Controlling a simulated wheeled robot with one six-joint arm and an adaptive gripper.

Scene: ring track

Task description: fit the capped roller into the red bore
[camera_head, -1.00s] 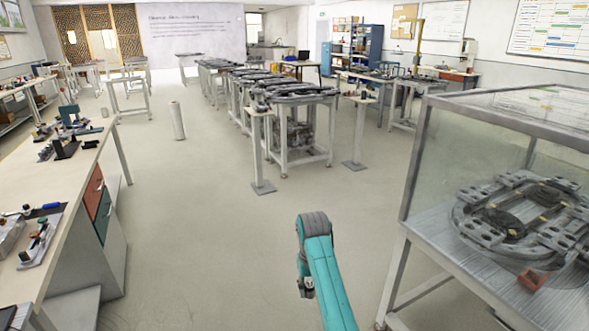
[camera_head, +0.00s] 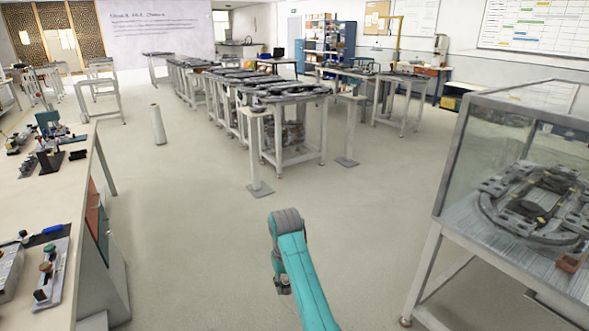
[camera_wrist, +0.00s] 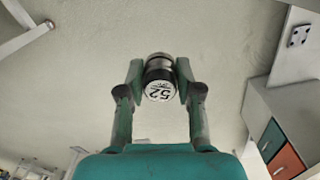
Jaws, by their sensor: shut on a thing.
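The capped roller (camera_wrist: 159,66) shows in the wrist view as a short dark metal cylinder with a pale end face marked 52. My gripper (camera_wrist: 160,75) is shut on it, with one finger on each side. The roller is held clear, with only floor behind it. I cannot pick out the red bore for certain. A small reddish block (camera_head: 571,262) sits at the near edge inside the glass case at right.
A long workbench (camera_head: 70,188) with fixtures (camera_head: 52,265) runs along the left. The glass case (camera_head: 500,150), holding a dark ring track (camera_head: 535,205), stands at right. A row of track tables (camera_head: 290,97) and a pale upright cylinder (camera_head: 158,124) stand ahead. Open floor lies between.

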